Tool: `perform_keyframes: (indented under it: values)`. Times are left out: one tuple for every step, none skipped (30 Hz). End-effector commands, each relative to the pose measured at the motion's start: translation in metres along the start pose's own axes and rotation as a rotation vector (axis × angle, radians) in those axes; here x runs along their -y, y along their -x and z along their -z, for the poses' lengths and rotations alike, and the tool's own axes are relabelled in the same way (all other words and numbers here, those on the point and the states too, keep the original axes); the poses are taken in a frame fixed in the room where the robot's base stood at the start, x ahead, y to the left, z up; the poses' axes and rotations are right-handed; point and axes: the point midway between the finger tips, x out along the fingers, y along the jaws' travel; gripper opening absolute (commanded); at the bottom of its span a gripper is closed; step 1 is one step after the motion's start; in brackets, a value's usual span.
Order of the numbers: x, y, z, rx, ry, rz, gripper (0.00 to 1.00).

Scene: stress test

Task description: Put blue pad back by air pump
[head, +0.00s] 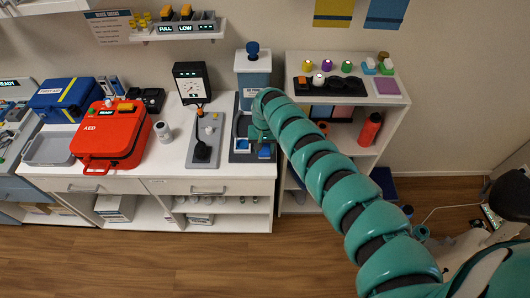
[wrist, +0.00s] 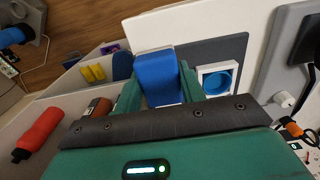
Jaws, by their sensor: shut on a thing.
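The blue pad (wrist: 157,78) is a rounded block held between the fingers of my gripper (wrist: 158,92) in the wrist view. It is over or beside a dark grey base plate (wrist: 218,52); any gap beneath it cannot be judged. On that plate, right of the pad, is a white square holder (wrist: 217,79) with a round blue centre. My arm hides part of the plate there.
Left of the plate stands a black gauge box (head: 190,82) above a grey panel (head: 206,140). A red AED case (head: 110,133) lies farther left on the counter. A white shelf unit (head: 300,62) with coloured caps and a red bottle (head: 369,130) stands close on the right.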

Motion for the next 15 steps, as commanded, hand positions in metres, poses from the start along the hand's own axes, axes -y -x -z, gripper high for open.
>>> perform_keyframes:
  values:
    - [0.002,-0.002,0.002,-0.001,0.001,0.001,0.15]
    - [0.002,-0.003,0.004,-0.004,-0.001,0.002,0.15]
    - [0.002,-0.003,0.006,-0.007,-0.004,0.006,0.15]
    - [0.001,-0.007,0.008,-0.009,-0.007,0.008,0.15]
    - [0.0,-0.012,0.01,-0.011,-0.008,0.008,0.15]
    - [0.0,-0.014,0.012,-0.011,-0.007,0.008,0.15]
    - [0.0,-0.015,0.013,-0.01,-0.006,0.008,0.15]
    - [-0.001,-0.016,0.014,-0.01,-0.006,0.007,0.15]
    - [-0.001,-0.016,0.015,-0.009,-0.006,0.007,0.15]
    - [-0.001,-0.017,0.015,-0.008,-0.006,0.006,0.15]
    - [-0.001,-0.017,0.016,-0.008,-0.006,0.006,0.15]
    - [-0.001,-0.017,0.016,-0.007,-0.006,0.006,0.15]
    - [-0.001,-0.017,0.016,-0.006,-0.006,0.006,0.15]
    - [-0.002,-0.017,0.016,-0.006,-0.005,0.006,0.15]
    - [-0.002,-0.016,0.017,-0.006,-0.005,0.006,0.15]
